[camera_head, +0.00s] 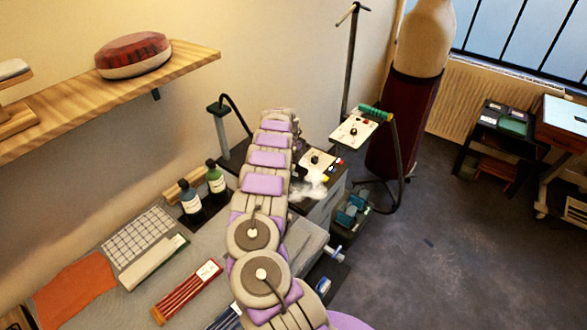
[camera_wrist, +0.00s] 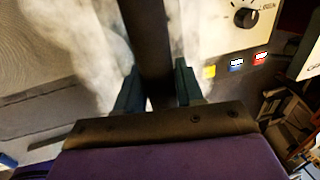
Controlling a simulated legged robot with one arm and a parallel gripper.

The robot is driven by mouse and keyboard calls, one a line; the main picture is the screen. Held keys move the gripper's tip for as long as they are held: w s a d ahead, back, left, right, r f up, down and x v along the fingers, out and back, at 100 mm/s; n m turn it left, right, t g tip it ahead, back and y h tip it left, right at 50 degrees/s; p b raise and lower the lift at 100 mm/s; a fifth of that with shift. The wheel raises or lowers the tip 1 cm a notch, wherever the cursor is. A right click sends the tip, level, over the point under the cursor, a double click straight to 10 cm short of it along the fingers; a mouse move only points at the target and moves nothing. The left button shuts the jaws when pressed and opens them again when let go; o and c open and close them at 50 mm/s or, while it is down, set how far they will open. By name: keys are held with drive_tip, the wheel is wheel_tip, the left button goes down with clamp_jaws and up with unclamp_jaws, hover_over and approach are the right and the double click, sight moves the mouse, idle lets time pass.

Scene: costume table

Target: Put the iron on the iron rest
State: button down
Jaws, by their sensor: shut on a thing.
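In the wrist view my gripper (camera_wrist: 157,78) has its two dark green fingers on either side of a dark bar (camera_wrist: 148,35), which looks like the iron's handle. It is shut on this bar. The body of the iron is not clearly seen, and white steam surrounds the bar. I cannot pick out the iron rest with certainty in either view.
A knobbed control panel (camera_head: 318,162) stands right of my arm, with steam beside it. Behind is another panel (camera_head: 353,131) with a green-handled tool (camera_head: 376,113) and hose. Two bottles (camera_head: 190,201) stand left of my arm. A wooden shelf (camera_head: 190,58) juts from the wall.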

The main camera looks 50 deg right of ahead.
drive_tip(key=shift+f, duration=0.45)
drive_tip(key=shift+f, duration=0.15)
drive_tip(key=c, duration=0.7)
unclamp_jaws()
